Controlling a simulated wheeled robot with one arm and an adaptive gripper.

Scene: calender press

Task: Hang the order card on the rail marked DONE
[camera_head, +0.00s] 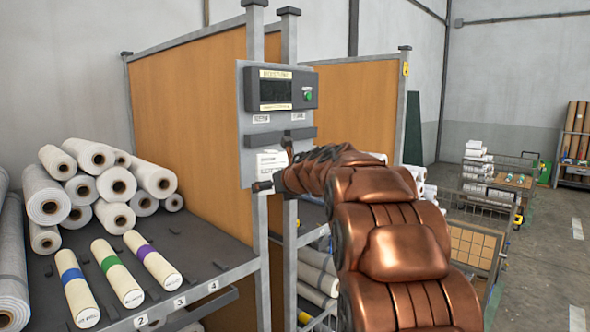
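A white order card (271,161) with small print is upright against the lower part of a grey panel (246,150). My gripper (274,164) is at the card from the right, with dark finger parts near its upper right and lower left. I cannot tell whether the fingers are closed on the card.
A display box (288,90) with a green button is above the labels. A grey shelf (205,262) at left holds white rolls (115,184) and several tubes with coloured bands (115,272). Orange-brown partitions (190,130) stand behind. Wire carts (480,215) stand on the right floor.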

